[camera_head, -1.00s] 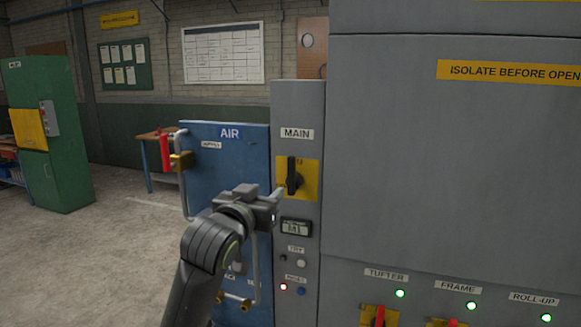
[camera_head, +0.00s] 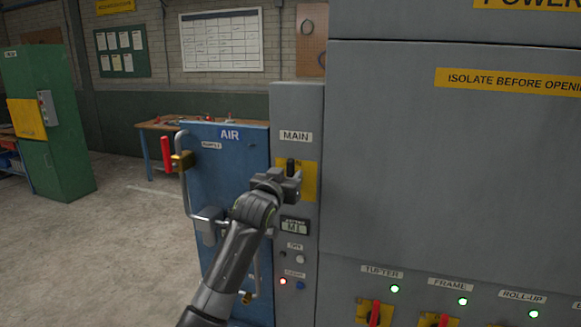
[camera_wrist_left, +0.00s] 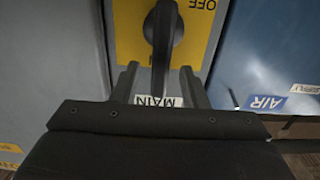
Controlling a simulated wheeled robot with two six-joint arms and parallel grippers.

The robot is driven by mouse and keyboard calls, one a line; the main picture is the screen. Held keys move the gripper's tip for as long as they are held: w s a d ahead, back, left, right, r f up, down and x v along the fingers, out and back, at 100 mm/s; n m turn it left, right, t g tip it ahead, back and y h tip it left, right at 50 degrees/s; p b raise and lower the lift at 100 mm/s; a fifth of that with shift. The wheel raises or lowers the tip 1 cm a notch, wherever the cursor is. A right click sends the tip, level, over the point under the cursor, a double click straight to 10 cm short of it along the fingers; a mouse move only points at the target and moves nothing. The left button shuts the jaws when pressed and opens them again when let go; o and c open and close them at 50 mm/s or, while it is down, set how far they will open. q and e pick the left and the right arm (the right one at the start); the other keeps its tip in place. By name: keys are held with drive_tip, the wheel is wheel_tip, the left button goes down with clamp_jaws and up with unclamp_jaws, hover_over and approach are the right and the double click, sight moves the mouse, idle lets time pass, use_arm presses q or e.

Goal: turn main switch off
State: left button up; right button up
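The main switch is a black rotary handle (camera_head: 290,165) on a yellow plate (camera_head: 310,182), under the MAIN label (camera_head: 296,136) on a grey column. The handle stands upright. My left gripper (camera_head: 295,184) is in front of the plate and hides its lower left part. In the left wrist view the picture is upside down; the black handle (camera_wrist_left: 164,32) and an OFF marking (camera_wrist_left: 198,4) show. The two fingers (camera_wrist_left: 159,76) are spread apart, with the handle's narrow end between them in the picture. I cannot tell whether they touch it. My right gripper is not in view.
A blue AIR panel (camera_head: 232,165) with a pipe, red lever and padlock stands left of the column. Below the switch are a small display (camera_head: 295,226) and indicator lights. A large grey cabinet (camera_head: 450,170) fills the right, with red-handled yellow switches low down.

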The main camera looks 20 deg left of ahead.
use_arm(q)
drive_tip(key=shift+w+p, duration=0.4)
drive_tip(key=shift+w, duration=0.95)
clamp_jaws()
